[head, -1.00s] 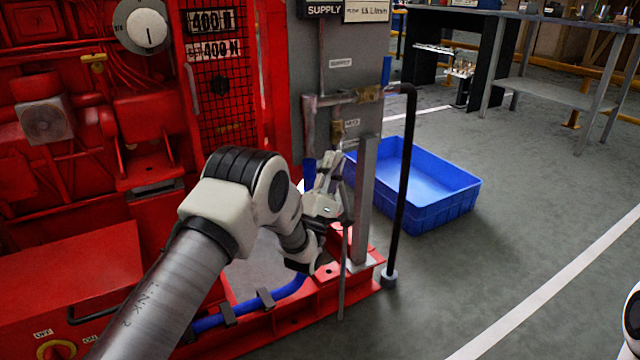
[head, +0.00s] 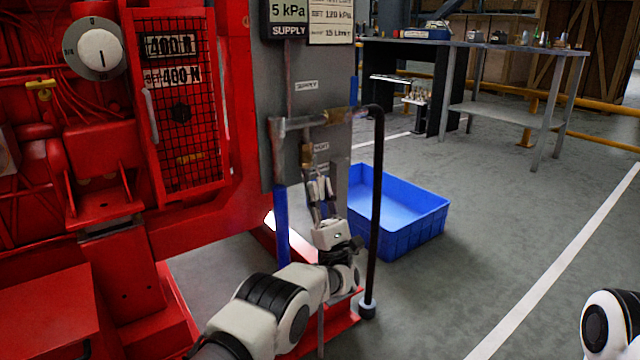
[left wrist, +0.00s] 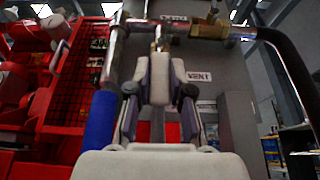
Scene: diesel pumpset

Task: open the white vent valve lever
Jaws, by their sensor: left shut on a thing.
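My left gripper (head: 320,186) points upward just below the brass vent valve (head: 308,152) on the pipework. In the left wrist view its two fingers (left wrist: 160,82) are closed on a pale, whitish piece, the white vent valve lever (left wrist: 159,78), hanging below the brass valve body (left wrist: 158,42). The VENT label (left wrist: 198,77) is just right of the fingers. In the head view the lever is mostly hidden by the fingers and too small to make out. My right gripper is not in view; only part of my right arm shows at the lower right.
A black hose (head: 376,200) runs down close right of the gripper, and a blue pipe (head: 281,225) stands close left. A grey panel (head: 262,100) is behind. A blue crate (head: 415,240) sits on the floor to the right. The red pumpset (head: 90,200) fills the left.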

